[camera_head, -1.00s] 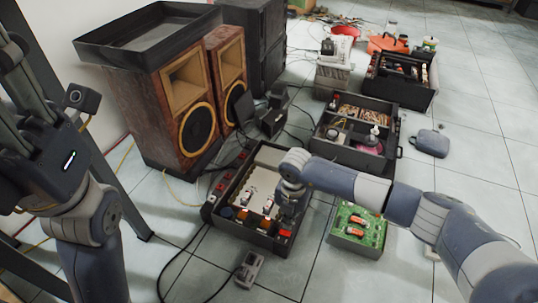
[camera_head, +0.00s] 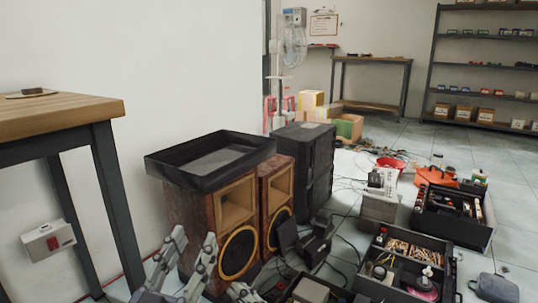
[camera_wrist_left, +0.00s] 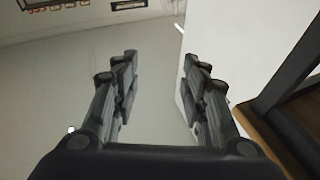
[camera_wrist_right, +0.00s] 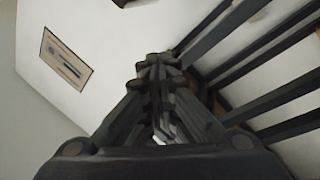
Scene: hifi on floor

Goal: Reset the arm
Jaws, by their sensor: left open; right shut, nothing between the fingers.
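My left gripper (camera_head: 192,250) rises from the bottom of the head view, in front of the wooden speakers. Its two fingers stand apart with nothing between them, and the left wrist view shows the open gap (camera_wrist_left: 160,90) too. My right gripper (camera_head: 243,292) only just shows at the bottom edge of the head view, to the right of the left one. In the right wrist view its fingers (camera_wrist_right: 158,70) meet and hold nothing. Most of both arms is out of the head view.
Wooden speakers (camera_head: 236,215) carry a black tray (camera_head: 185,175). A wooden table (camera_head: 60,112) stands at the left. Open toolboxes (camera_head: 455,230) and cables crowd the floor at the right. Shelves (camera_head: 490,65) and a fan (camera_head: 291,45) stand at the back.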

